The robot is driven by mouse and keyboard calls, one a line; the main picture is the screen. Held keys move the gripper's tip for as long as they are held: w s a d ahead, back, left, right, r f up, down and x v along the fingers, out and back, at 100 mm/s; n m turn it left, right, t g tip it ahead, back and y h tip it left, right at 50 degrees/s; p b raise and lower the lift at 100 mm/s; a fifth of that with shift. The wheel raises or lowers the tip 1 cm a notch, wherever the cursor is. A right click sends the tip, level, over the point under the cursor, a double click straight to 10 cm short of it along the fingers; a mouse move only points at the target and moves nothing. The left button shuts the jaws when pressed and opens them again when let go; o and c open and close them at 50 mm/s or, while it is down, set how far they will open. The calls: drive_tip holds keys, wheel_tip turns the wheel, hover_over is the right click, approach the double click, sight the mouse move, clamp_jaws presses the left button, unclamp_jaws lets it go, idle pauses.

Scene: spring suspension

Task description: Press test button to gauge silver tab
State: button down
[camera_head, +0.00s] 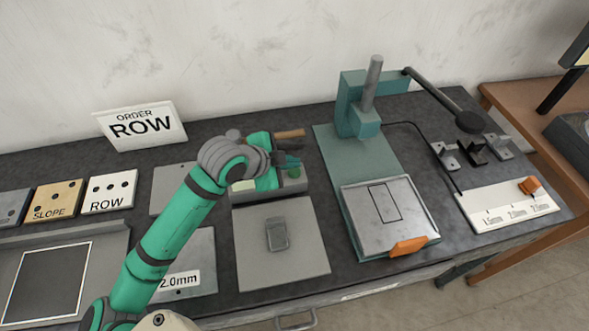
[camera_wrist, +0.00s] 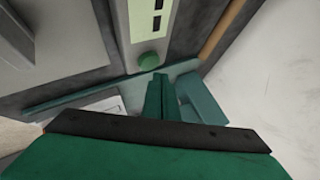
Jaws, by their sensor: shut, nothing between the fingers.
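The test button (camera_head: 294,173) is a small green disc on the top of the grey gauge box (camera_head: 272,195) at the middle of the bench. In the wrist view the round green button (camera_wrist: 152,60) sits at the end of a pale panel (camera_wrist: 135,22) with dark display windows. My gripper (camera_head: 288,161) is shut and empty, close over the button; the wrist view shows its fingertips (camera_wrist: 158,76) just beside the button. I cannot tell whether they touch. The silver tab (camera_head: 277,235) lies flat on a grey square plate (camera_head: 305,268) in front of the gauge box.
A teal press (camera_head: 325,150) with a lever stands to the right, with a metal plate (camera_head: 366,235) and orange handle (camera_head: 408,246). Small metal brackets (camera_head: 445,155) and a marked thickness scale (camera_head: 497,208) lie farther right.

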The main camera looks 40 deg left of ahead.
drive_tip(key=shift+s+a, duration=0.15)
drive_tip(key=shift+d+f, duration=0.35)
drive_tip(key=shift+f, duration=0.1)
drive_tip(key=shift+a, duration=0.1)
idle(0.3)
drive_tip(key=shift+f, duration=0.5)
idle(0.4)
drive_tip(key=shift+r, duration=0.15)
drive_tip(key=shift+a+r, duration=0.15)
drive_tip(key=shift+r, duration=0.65)
